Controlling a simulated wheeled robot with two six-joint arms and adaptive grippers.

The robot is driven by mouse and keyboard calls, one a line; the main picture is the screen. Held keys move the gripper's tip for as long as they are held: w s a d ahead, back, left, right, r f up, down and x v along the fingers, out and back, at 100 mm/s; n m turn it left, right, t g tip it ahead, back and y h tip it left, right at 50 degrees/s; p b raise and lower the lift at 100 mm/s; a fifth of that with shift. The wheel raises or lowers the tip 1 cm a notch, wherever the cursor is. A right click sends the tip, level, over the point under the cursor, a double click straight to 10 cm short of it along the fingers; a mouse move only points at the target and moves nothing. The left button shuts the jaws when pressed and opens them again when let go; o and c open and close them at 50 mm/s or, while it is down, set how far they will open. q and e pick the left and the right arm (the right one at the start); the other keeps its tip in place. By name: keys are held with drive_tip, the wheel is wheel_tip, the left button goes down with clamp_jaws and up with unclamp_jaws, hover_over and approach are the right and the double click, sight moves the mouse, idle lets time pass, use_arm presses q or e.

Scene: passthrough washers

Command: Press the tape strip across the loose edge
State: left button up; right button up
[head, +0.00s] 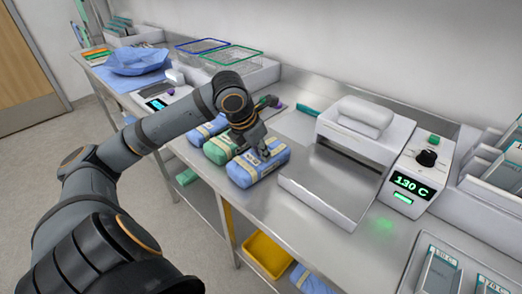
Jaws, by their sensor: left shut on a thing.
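My left gripper (262,152) reaches down onto the top of the nearest blue wrapped pack (258,174). It is shut on what seems to be a pale tape strip, mostly hidden by the fingers. The pack lies on the steel counter and has pale bands across its top. A green wrapped pack (220,151) and another blue pack (204,132) lie behind it in a row, partly hidden by my arm. I cannot tell where the loose edge is. My right gripper is not in view.
Right of the packs stands a white heat sealer (368,128) with a steel plate, then a control box (414,172) reading 130 C. Wire baskets (232,56) and a blue wrap (138,60) are farther back. A yellow bin (268,256) sits below the steel counter (310,222).

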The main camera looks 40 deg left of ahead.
use_arm(q)
drive_tip(key=o, duration=0.8)
drive_tip(key=shift+r, duration=0.1)
